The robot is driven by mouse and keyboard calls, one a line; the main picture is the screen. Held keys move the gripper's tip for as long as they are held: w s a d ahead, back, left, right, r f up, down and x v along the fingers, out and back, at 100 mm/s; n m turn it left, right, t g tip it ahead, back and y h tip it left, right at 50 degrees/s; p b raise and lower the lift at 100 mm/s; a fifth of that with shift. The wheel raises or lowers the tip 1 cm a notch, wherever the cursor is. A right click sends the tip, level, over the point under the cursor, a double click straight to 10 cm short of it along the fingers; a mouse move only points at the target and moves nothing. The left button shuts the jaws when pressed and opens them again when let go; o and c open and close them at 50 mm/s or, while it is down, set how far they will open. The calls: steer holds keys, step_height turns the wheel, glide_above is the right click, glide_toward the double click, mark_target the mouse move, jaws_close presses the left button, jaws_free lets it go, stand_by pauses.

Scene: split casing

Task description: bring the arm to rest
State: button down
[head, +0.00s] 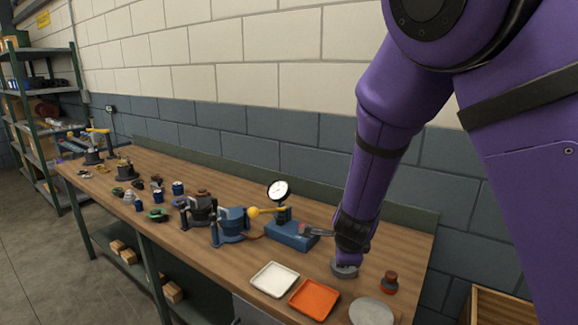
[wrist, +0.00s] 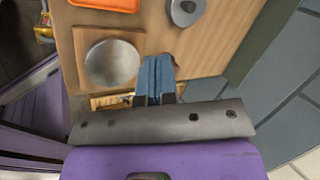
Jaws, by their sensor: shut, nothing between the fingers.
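My gripper (wrist: 158,62) shows in the wrist view with its two blue fingers together and nothing between them. It is above the right end of the wooden workbench (head: 412,250), beside a round grey disc (wrist: 112,63). In the head view my purple arm reaches down to the bench, and the fingers cannot be made out there. A grey rounded part (wrist: 185,10) lies beyond the fingers in the wrist view. It also shows just below my wrist in the head view (head: 345,271).
An orange tray (head: 314,299) and a white tray (head: 274,279) lie at the front edge. A red-topped dark piece (head: 389,283) stands right of my wrist. A blue block (head: 290,236) with a dial gauge (head: 278,190) and several clamped parts stand left. A wall runs behind.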

steer(key=s+d+r+n+y, duration=0.1)
steer(key=s+d+r+n, duration=0.25)
steer(key=r, duration=0.25)
steer(key=s+d+r+n+g+y, duration=0.1)
steer(key=s+d+r+n+y, duration=0.1)
steer(key=s+r+n, duration=0.35)
steer(key=s+d+r+n+y, duration=0.1)
steer(key=s+d+r+n, duration=0.15)
steer(key=r, duration=0.45)
steer(key=s+d+r+n+h, duration=0.1)
steer(key=s+d+r+n, duration=0.2)
steer(key=s, duration=0.5)
steer(key=s+d+r+n+h, duration=0.2)
steer(key=s+d+r+n, duration=0.2)
steer(key=s, duration=0.5)
steer(key=shift+s+d+h, duration=0.15)
steer(key=shift+d+h, duration=0.15)
steer(key=shift+d, duration=0.55)
steer(key=shift+r+n, duration=0.1)
steer(key=shift+n, duration=0.15)
